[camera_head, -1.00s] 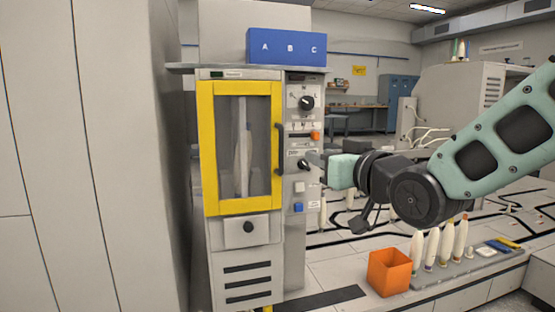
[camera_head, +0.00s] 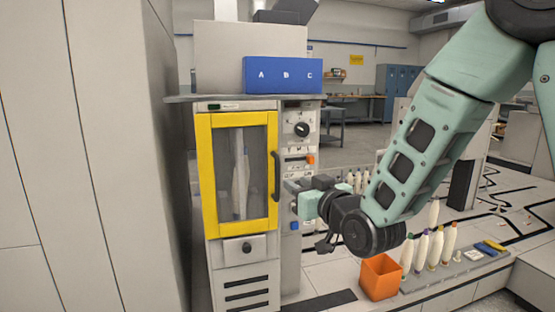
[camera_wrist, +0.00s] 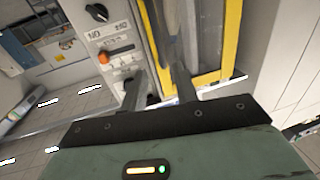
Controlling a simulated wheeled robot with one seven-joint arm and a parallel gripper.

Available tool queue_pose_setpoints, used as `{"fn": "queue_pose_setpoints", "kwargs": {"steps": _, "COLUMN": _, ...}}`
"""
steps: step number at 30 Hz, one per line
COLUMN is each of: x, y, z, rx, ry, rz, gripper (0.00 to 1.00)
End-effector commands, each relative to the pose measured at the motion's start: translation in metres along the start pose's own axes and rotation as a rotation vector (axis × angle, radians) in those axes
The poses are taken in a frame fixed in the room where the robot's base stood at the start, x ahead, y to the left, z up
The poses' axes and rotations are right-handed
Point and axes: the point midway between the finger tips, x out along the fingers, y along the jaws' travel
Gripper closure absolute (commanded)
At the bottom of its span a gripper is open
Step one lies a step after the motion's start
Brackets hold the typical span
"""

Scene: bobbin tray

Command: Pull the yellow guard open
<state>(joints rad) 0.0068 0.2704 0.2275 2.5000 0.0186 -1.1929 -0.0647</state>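The yellow guard (camera_head: 204,170) is a framed door with a clear window on the front of a grey machine. It looks closed, and it also shows in the wrist view (camera_wrist: 231,35). Its dark upright handle (camera_head: 277,175) is on the right side of the frame. A pale bobbin shape (camera_head: 240,175) shows behind the window. My gripper (camera_head: 289,188) is just right of the handle's lower part, in front of the control panel. In the wrist view its two fingers (camera_wrist: 157,88) are apart. I cannot tell whether either touches the handle.
The control panel has a black knob (camera_head: 302,129) and an orange switch (camera_head: 310,160). A blue ABC box (camera_head: 283,75) stands on top of the machine. An orange bin (camera_head: 380,278) and a rack of several bobbins (camera_head: 440,280) are at the lower right. A tall grey cabinet (camera_head: 90,150) fills the left.

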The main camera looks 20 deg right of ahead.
Motion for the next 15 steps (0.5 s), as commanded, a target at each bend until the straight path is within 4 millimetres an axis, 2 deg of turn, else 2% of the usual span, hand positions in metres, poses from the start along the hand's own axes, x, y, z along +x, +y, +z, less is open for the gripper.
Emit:
{"fn": "queue_pose_setpoints", "kwargs": {"steps": 1, "x": 0.013, "y": 0.0, "z": 0.0, "rx": 0.001, "ry": 0.0, "rz": 0.0, "gripper": 0.7}}
{"fn": "queue_pose_setpoints", "kwargs": {"steps": 9, "x": 0.068, "y": 0.0, "z": 0.0, "rx": 0.001, "ry": 0.001, "rz": -0.001, "gripper": 0.7}}
{"fn": "queue_pose_setpoints", "kwargs": {"steps": 15, "x": 0.095, "y": -0.001, "z": 0.0, "rx": 0.0, "ry": 0.001, "rz": -0.001, "gripper": 0.7}}
